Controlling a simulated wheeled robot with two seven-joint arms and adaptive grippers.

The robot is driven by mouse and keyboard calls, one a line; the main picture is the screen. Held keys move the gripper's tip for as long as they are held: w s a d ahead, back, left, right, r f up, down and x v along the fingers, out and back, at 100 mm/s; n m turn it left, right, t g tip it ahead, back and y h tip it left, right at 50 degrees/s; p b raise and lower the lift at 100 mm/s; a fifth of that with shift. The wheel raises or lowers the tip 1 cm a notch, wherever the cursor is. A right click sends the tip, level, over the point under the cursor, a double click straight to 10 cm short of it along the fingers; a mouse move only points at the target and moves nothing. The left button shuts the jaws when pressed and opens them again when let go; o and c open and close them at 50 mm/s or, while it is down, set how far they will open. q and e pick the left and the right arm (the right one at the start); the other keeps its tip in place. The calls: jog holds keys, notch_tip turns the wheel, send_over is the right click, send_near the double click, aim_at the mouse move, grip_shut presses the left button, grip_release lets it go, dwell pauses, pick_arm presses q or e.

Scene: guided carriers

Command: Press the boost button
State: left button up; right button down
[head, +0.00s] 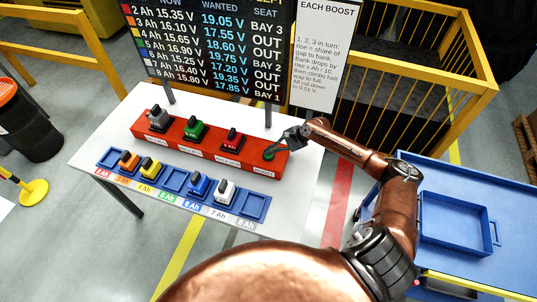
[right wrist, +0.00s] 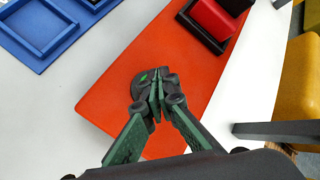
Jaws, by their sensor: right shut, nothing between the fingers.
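The boost button (head: 269,155) is a small green button at the right end of the red charger block (head: 277,168), above a label reading BOOST. My right gripper (head: 281,146) is shut and empty, with its fingertips right by the button. In the right wrist view the shut fingertips (right wrist: 155,82) lie over the button's dark round base, and only a bit of green button (right wrist: 146,77) shows. I cannot tell whether they touch or press it. Grey, green and red packs (head: 231,139) stand in the three bays. My left gripper is not in view.
A blue slotted rack (head: 255,208) holds orange, yellow, blue and white packs; the 2, 5 and 8 Ah slots are empty. A display board (head: 215,50) lists volts, wanted volts and seats. A sign (head: 318,60) explains each boost. A blue cart (head: 470,185) stands right.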

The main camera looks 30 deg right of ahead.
jog(key=shift+f, duration=0.45)
dwell(0.6)
jog(key=shift+r+p, duration=0.95)
jog(key=shift+p, duration=0.25)
notch_tip(320, 180, up, 5)
jog(key=p, duration=0.5)
jog(key=shift+p, duration=0.35)
jog(key=shift+s+f, duration=0.1)
dwell(2.6)
